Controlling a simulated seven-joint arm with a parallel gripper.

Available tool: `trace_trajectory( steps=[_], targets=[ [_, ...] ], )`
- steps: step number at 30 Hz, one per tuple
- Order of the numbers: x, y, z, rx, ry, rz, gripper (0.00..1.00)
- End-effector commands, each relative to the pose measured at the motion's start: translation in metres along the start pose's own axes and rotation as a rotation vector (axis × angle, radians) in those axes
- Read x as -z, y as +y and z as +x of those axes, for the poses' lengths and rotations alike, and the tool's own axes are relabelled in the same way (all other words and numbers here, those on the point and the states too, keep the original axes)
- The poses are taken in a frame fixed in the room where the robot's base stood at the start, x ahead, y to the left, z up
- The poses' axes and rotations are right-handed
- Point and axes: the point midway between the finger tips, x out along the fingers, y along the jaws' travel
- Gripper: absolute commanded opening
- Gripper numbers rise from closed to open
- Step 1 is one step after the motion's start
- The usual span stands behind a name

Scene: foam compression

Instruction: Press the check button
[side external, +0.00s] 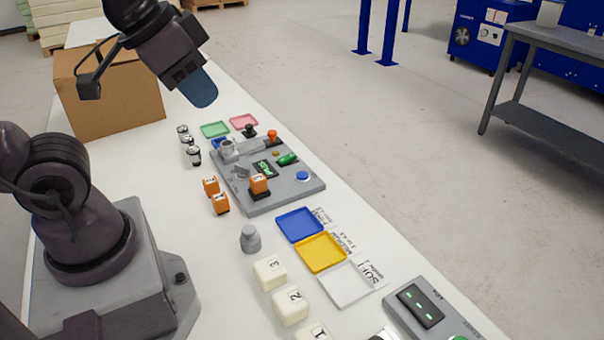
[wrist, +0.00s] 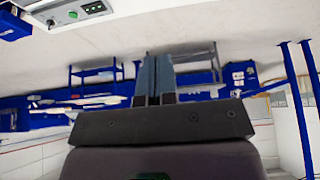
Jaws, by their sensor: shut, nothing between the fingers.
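My gripper (side external: 198,88) is high above the table at upper left in the side external view, its blue-grey fingers pointing down and right. In the wrist view the fingers (wrist: 155,78) are together with nothing between them. A grey box (side external: 407,307) with a dark display sits at the bottom right, with a green button (side external: 458,337) cut by the frame edge. A grey box (wrist: 62,17) with a green button (wrist: 73,15) shows at the wrist view's top left. A grey panel (side external: 268,200) carries a blue button (side external: 303,176). I cannot read which button is marked check. My gripper touches none of these.
Numbered cream blocks (side external: 270,272), a grey knob-like weight (side external: 250,239), orange blocks (side external: 220,203) and small metal cylinders (side external: 187,140) stand on the white table. Blue (side external: 299,224), yellow (side external: 321,252) and white trays lie near the right edge. A cardboard box (side external: 110,100) stands behind.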

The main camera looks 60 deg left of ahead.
Motion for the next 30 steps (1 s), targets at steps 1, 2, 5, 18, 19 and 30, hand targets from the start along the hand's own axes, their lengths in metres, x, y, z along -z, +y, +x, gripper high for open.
trace_trajectory(
  steps=[1, 2, 5, 18, 19, 30],
  targets=[
    [-0.001, -0.004, 0.004, 0.009, -0.019, -0.016, 0.00],
    [-0.002, -0.005, 0.007, 0.013, -0.035, -0.024, 0.00],
    [-0.004, -0.014, 0.021, 0.035, -0.109, -0.060, 0.00],
    [0.020, -0.076, 0.124, 0.131, -0.292, -0.279, 0.00],
    [0.022, -0.081, 0.133, 0.134, -0.290, -0.298, 0.00],
    [0.041, -0.139, 0.253, 0.121, -0.147, -0.600, 0.00]
  ],
)
